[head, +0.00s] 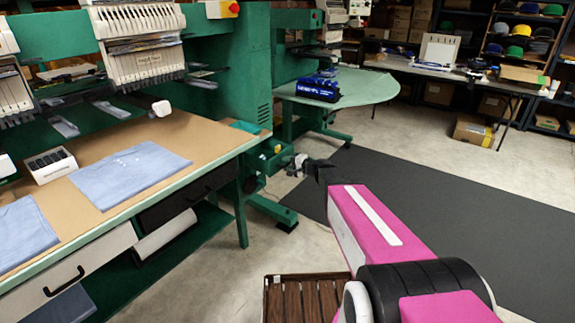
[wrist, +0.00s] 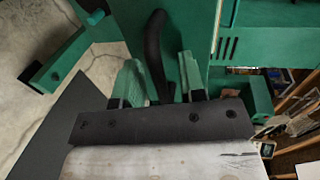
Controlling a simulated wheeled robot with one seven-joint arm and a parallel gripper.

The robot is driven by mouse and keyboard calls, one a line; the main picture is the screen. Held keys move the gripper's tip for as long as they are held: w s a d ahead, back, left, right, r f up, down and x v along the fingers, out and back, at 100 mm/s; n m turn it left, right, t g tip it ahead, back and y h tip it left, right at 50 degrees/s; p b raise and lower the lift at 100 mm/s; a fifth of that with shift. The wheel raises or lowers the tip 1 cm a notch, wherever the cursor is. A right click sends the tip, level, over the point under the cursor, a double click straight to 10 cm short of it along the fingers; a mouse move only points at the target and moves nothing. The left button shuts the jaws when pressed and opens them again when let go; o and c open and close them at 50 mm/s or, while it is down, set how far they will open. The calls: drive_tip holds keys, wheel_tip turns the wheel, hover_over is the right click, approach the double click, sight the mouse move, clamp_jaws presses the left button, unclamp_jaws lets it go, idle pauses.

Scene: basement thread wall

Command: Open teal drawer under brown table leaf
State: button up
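The brown table leaf (head: 215,133) is at left in the head view, with a green edge. In the wrist view a black curved handle (wrist: 155,45) stands on a green-teal front (wrist: 183,30), which I take to be the teal drawer. My gripper (wrist: 160,82) has its two green fingers apart, one on each side of the handle, with visible gaps. In the head view my gripper (head: 292,161) is beyond the table's right end, small and partly hidden by my wrist. I cannot clearly make out the teal drawer in the head view.
Under the leaf are a white drawer (head: 70,278) with a black handle and a black drawer (head: 185,203). Folded blue cloths (head: 130,172) lie on top. A slatted brown crate (head: 300,298) stands below my arm. A dark mat (head: 450,190) covers open floor at right.

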drive_tip(key=v, duration=1)
drive_tip(key=shift+s+d, duration=0.25)
drive_tip(key=shift+d, duration=0.05)
drive_tip(key=s+d+f+n+g+h, duration=0.3)
drive_tip(key=s+f+g+h, duration=0.1)
drive_tip(key=s, duration=0.6)
drive_tip(key=s+d+f+n+g+h, duration=0.3)
drive_tip(key=s+f+n+g+h, duration=0.1)
drive_tip(key=s+h, duration=0.4)
wheel_tip(320, 180, down, 2)
drive_tip(key=shift+s+f+n+g, duration=0.1)
drive_tip(key=shift+s+n+g, duration=0.2)
drive_tip(key=shift+s+g, duration=0.6)
